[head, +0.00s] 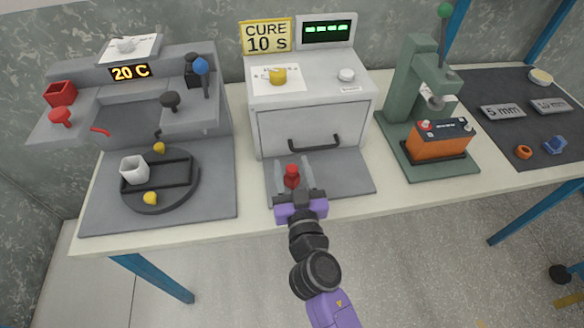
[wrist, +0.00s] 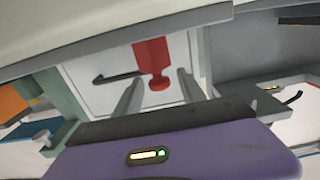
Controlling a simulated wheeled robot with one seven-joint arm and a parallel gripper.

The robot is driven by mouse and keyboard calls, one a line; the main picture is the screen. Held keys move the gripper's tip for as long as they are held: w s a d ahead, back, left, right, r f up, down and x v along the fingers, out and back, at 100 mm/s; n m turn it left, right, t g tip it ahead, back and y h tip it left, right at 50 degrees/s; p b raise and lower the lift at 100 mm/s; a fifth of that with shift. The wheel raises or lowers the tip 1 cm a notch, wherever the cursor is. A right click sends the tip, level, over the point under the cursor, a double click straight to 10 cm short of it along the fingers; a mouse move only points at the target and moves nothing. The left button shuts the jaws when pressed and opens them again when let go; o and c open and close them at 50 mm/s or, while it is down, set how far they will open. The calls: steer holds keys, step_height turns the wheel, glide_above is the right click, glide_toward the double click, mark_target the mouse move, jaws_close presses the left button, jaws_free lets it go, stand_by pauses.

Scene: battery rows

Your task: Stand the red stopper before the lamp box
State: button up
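The red stopper (head: 292,176) stands upright with its knob up on the grey mat (head: 345,180), in front of the closed door of the white lamp box (head: 312,128). My gripper (head: 293,175) is open, with one finger on each side of the stopper. In the wrist view the stopper (wrist: 152,58) appears upside down between the spread fingertips (wrist: 160,73), with gaps showing on both sides. The stopper's contact with the mat is hard to make out.
The box has a dark door handle (head: 314,143). At left is a grey machine (head: 180,115) with a turntable (head: 160,208) holding a white cup (head: 134,170). At right a green press (head: 402,85) holds an orange battery (head: 440,142). A dark mat (head: 495,85) carries small parts.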

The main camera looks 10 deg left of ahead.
steer(key=shift+r, duration=0.15)
steer(key=b+v, duration=0.2)
steer(key=v, duration=1)
steer(key=s+d+f+g+h, duration=0.1)
steer(key=s+d+f, duration=0.2)
steer(key=s+d, duration=0.45)
steer(key=s+d+f+g, duration=0.1)
steer(key=s+d+f, duration=0.1)
steer(key=s+d, duration=0.5)
steer(key=s+d+r+m+h, duration=0.1)
steer(key=s+d+r+h, duration=0.1)
steer(key=s, duration=0.5)
steer(key=s+d+r+m+h, duration=0.2)
steer(key=s+d+r, duration=0.2)
steer(key=s, duration=0.3)
steer(key=shift+d+r+g, duration=0.2)
steer(key=shift+d+g, duration=0.1)
steer(key=shift+d, duration=0.3)
